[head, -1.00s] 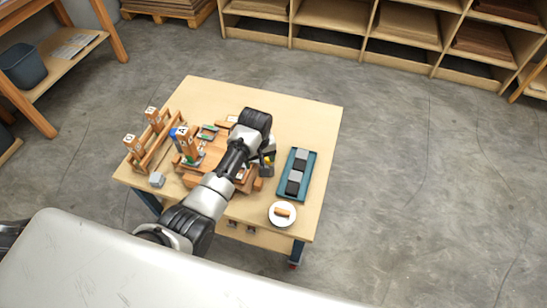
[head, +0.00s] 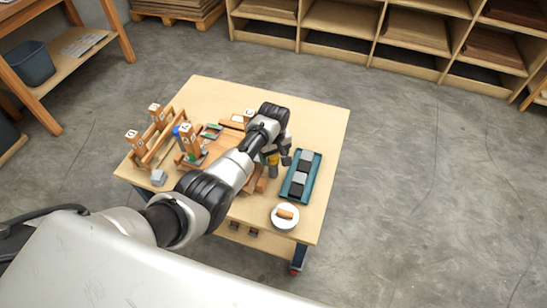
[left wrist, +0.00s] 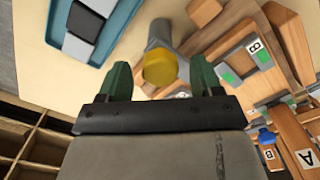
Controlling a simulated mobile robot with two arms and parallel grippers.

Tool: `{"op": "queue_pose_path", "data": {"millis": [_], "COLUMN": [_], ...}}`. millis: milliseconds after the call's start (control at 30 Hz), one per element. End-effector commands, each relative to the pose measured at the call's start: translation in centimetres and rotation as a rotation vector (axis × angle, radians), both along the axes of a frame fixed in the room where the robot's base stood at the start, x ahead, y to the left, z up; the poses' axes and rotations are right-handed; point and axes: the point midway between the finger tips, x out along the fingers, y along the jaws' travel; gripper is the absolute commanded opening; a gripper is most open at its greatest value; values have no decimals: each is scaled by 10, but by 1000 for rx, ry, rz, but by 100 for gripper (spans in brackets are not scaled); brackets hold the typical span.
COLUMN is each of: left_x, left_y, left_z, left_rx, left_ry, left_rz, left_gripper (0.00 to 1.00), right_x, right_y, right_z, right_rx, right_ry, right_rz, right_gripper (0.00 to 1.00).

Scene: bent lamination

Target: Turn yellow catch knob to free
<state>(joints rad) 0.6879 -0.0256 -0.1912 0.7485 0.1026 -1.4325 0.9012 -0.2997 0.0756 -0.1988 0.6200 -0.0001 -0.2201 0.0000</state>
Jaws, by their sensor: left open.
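The yellow catch knob (left wrist: 160,67) sits on the end of a grey cylindrical post (left wrist: 158,33) in the left wrist view. It also shows in the head view (head: 272,159), beside the wooden bending fixture. My left gripper (left wrist: 161,66) is open, with one green finger on each side of the knob. Gaps show between the knob and both fingers, and nothing is held. In the head view the left gripper (head: 279,155) points down over the knob, partly hidden by my wrist. My right gripper is not in view.
A teal tray (head: 314,174) with grey and black blocks lies right of the gripper. A white dish (head: 285,226) holds a small wooden piece. The table's back right is bare.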

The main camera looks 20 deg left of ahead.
Motion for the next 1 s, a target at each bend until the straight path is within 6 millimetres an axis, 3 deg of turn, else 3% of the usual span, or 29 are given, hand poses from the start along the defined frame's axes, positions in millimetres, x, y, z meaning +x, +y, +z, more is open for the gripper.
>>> {"op": "queue_pose_path", "data": {"millis": [367, 700, 1000], "left_x": [0, 0, 0], "left_y": [0, 0, 0], "left_z": [-7, -7, -6], "left_rx": [0, -1, -1], "left_ry": [-1, -1, -2], "left_rz": [-1, -1, -36], "left_gripper": [65, 16, 16], "right_x": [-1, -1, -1], "right_y": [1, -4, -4], "right_z": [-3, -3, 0], "right_rx": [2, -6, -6], "right_ry": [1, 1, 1], "right_rz": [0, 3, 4], "right_gripper": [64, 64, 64]}}
